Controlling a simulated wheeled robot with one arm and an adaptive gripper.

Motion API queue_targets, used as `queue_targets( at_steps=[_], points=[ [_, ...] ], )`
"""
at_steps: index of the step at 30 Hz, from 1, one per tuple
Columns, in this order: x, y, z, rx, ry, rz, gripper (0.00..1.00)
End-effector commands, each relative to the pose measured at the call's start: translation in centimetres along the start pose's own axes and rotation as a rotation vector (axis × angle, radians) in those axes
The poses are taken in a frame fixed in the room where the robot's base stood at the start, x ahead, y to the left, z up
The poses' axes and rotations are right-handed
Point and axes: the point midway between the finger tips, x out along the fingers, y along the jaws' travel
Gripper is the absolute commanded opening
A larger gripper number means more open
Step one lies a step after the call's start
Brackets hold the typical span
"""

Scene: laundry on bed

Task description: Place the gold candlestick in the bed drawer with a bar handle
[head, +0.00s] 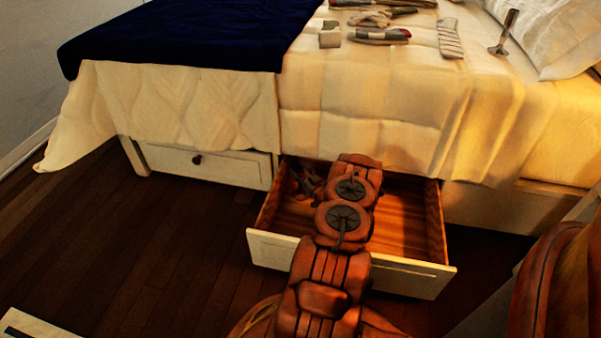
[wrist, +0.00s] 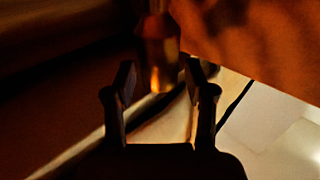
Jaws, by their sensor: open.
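The pulled-out bed drawer (head: 408,274) has a pale front and wooden inside; I cannot make out its handle. My arm reaches over it, and my gripper (head: 308,181) appears as a dark shape inside its back left part. In the wrist view my gripper (wrist: 160,82) is open, its fingers apart on both sides of a gold, candlestick-like object (wrist: 161,50). Its upper part is cut off by the picture edge, and I cannot tell whether it touches a finger.
A closed drawer (head: 235,167) with a round dark knob is to the left. The bed (head: 370,105) has a quilt, a dark blue blanket (head: 190,32), a white pillow (head: 555,30) and several small laundry items (head: 380,35). The dark wooden floor (head: 120,240) is clear at left.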

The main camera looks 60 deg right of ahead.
Motion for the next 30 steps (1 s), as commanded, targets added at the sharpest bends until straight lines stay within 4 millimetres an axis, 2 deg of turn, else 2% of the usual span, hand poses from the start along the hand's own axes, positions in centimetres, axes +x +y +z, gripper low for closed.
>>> queue_targets(
  at_steps=[8, 12, 18, 24, 30],
  points=[
    [-0.1, 0.0, -1.3, 0.001, -0.001, 0.001, 0.55],
    [-2.9, 0.1, -1.4, 0.003, -0.003, 0.004, 0.55],
    [-5.9, 0.1, -1.4, 0.002, -0.002, 0.004, 0.55],
    [-7.3, 0.0, -1.3, 0.001, 0.001, 0.0, 0.55],
    [-7.5, 0.0, -1.2, 0.001, 0.001, 0.0, 0.55]
  ],
)
